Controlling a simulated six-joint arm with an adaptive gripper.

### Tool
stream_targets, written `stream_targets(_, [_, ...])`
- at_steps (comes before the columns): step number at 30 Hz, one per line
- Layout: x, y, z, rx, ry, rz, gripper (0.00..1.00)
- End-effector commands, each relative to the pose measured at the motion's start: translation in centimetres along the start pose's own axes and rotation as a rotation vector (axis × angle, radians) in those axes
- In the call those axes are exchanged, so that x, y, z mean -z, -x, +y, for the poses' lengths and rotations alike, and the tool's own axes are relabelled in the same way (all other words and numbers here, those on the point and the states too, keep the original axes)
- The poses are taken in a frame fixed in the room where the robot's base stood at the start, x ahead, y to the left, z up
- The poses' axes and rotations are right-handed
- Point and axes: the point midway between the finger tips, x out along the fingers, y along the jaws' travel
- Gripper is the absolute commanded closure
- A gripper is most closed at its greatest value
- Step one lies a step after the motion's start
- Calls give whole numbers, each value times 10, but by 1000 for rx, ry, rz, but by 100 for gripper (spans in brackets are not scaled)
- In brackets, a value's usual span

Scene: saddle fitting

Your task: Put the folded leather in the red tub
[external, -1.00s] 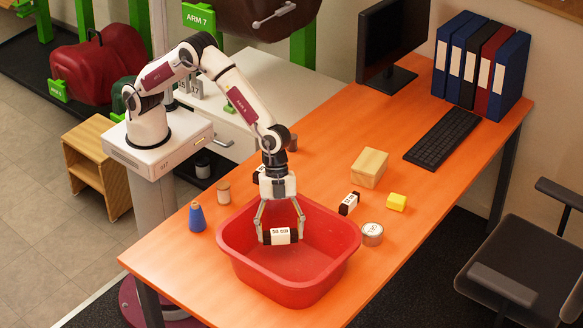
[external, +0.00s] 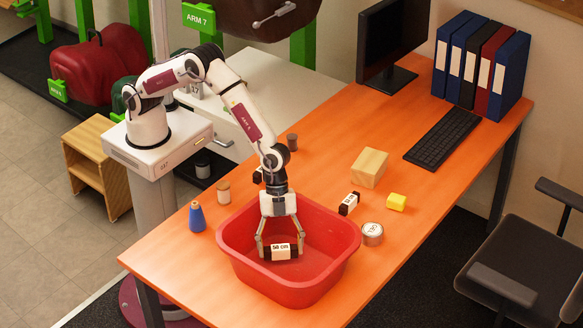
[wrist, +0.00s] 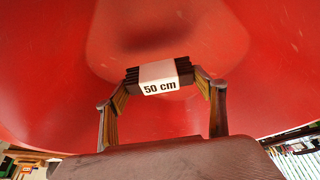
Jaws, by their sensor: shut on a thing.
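The folded leather (external: 281,252) is a dark bundle with a white band reading "50 cm". My gripper (external: 280,250) is shut on it, one finger at each end. The leather is inside the red tub (external: 340,250), below the rim and close to the tub's floor. In the wrist view the leather (wrist: 158,78) sits level between my fingertips (wrist: 160,82), with the red tub (wrist: 60,70) filling the background. I cannot tell whether the leather touches the tub's floor.
Left of the tub stand a blue cone-shaped spool (external: 197,217) and a brown-and-white spool (external: 223,192). Right of it are another banded bundle (external: 349,203), a round tin (external: 372,233), a yellow block (external: 397,202) and a wooden block (external: 369,168). A keyboard (external: 443,137) lies farther back.

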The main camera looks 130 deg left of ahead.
Motion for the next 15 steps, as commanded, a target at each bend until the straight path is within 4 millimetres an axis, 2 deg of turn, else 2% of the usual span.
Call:
stream_targets(8, [0, -1, 0, 0, 0, 0, 56])
stream_targets(15, [-8, -20, 0, -1, 1, -1, 56])
